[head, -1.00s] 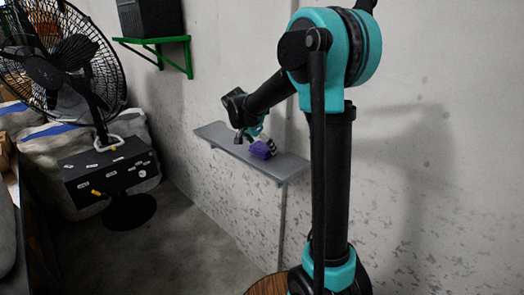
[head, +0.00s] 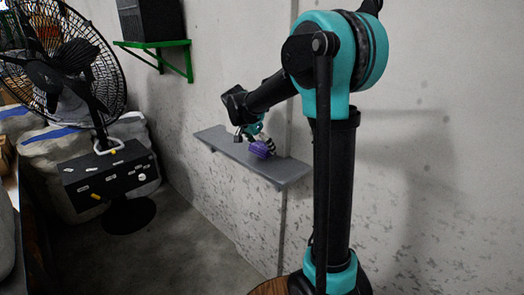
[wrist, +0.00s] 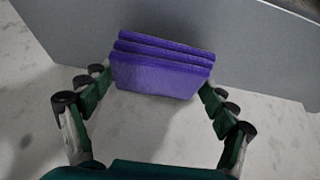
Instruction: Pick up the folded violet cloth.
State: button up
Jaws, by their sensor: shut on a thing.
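The folded violet cloth (wrist: 158,74) shows as a stack of several layers in the wrist view, with its folded edges facing the camera. My gripper (wrist: 154,84) has one finger against each side of it and is shut on it. In the head view, the cloth (head: 261,149) is small, at the end of my arm over the grey shelf (head: 285,172). It seems slightly raised from the shelf, but the size of any gap cannot be told. The finger tips are partly hidden by the cloth.
The grey shelf (wrist: 60,25) is fixed to a pale, stained wall (head: 440,190) close behind the gripper. A green bracket shelf (head: 185,45) holds a black box higher up. A black fan (head: 65,60) stands at left. Bare floor (head: 190,240) lies below.

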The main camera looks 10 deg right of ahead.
aim_at(262, 145)
notch_tip(262, 145, up, 18)
dwell(0.3)
jog(key=o, duration=0.3)
jog(key=shift+c, duration=1.4)
